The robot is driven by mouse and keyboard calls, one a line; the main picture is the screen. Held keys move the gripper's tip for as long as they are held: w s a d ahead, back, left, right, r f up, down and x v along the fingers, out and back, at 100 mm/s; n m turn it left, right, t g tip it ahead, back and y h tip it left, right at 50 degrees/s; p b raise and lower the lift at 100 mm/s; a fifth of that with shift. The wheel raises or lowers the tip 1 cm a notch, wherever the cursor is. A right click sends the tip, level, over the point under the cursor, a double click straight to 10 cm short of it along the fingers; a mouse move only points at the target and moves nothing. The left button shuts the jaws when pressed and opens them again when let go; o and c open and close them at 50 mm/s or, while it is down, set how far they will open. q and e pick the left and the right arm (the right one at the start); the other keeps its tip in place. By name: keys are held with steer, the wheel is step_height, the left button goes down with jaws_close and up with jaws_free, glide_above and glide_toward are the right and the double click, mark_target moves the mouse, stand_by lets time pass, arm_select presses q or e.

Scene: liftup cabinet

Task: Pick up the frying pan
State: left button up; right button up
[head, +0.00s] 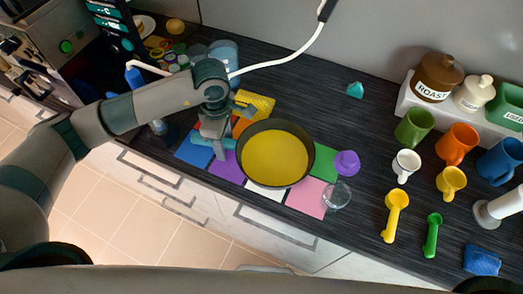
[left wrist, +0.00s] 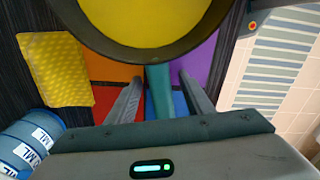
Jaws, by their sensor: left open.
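The frying pan (head: 275,153) has a dark rim and a yellow inside, and rests on coloured mats on the dark counter. Its teal handle (head: 201,139) points left. In the left wrist view the pan (left wrist: 140,18) fills the top and the handle (left wrist: 159,92) runs down between my two fingers. My left gripper (head: 219,143) is open over the handle, with a finger on each side. Gaps show between the fingers (left wrist: 160,98) and the handle, so it is not clamped. Whether the fingertips reach below the handle is hard to tell. My right gripper is not in view.
A yellow cloth (head: 257,103) lies behind the pan. A purple cup (head: 346,163) and a clear glass (head: 336,195) stand close to its right. Mugs (head: 414,128) and measuring spoons (head: 395,215) are farther right. Blue containers (left wrist: 30,145) show beside my left gripper.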

arm_select(q)
jaws_close()
steer(key=shift+r, duration=0.1)
steer(key=shift+w+r, duration=0.1)
